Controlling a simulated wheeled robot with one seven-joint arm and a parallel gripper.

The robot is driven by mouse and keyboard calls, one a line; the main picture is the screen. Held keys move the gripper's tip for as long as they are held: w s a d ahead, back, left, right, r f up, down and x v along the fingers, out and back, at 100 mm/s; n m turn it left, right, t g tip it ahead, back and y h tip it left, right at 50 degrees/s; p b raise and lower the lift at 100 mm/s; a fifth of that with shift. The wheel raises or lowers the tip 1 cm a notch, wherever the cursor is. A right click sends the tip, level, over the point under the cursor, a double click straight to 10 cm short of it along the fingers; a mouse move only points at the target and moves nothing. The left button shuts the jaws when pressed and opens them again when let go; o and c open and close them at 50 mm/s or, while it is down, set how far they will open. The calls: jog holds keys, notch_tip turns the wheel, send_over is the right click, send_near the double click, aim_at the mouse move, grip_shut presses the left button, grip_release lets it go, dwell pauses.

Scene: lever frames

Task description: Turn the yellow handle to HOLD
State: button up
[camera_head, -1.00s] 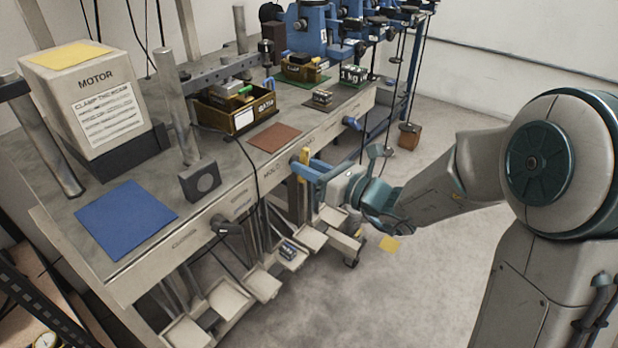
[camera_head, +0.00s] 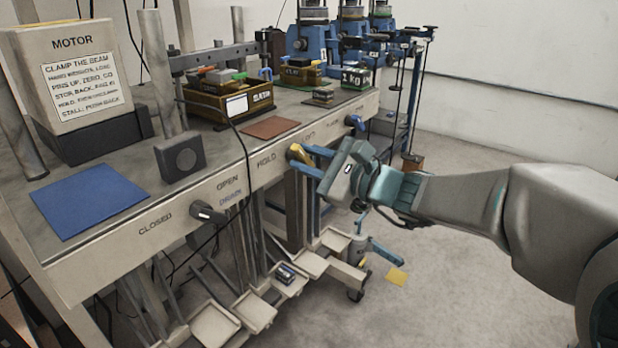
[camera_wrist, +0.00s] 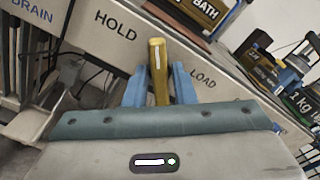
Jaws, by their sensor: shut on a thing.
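The yellow handle (camera_head: 299,154) sits on the bench's front panel between the words HOLD (camera_head: 267,160) and LOAD. It leans up and left, towards HOLD. My gripper (camera_head: 310,161) is shut on it, with one blue finger on each side. In the wrist view the handle (camera_wrist: 158,72) stands straight between the fingers (camera_wrist: 159,92), and its tip shows above them. HOLD (camera_wrist: 115,25) is to its left there and LOAD (camera_wrist: 203,79) to its lower right. The handle's pivot is hidden behind my gripper.
A black handle (camera_head: 207,212) sits further left on the panel, near CLOSED and DRAIN. A blue handle (camera_head: 354,122) is to the right. Trays (camera_head: 254,311) hang below the panel.

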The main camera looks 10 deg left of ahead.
jog(key=shift+f+n+b, duration=0.15)
jog(key=shift+n+b, duration=0.45)
jog(key=shift+b, duration=0.15)
jog(key=o, duration=0.8)
jog(key=shift+d, duration=0.15)
jog(key=p+v, duration=0.2)
jog(key=v, duration=1.1)
jog(key=shift+s+d, duration=0.2)
jog(key=shift+d, duration=0.05)
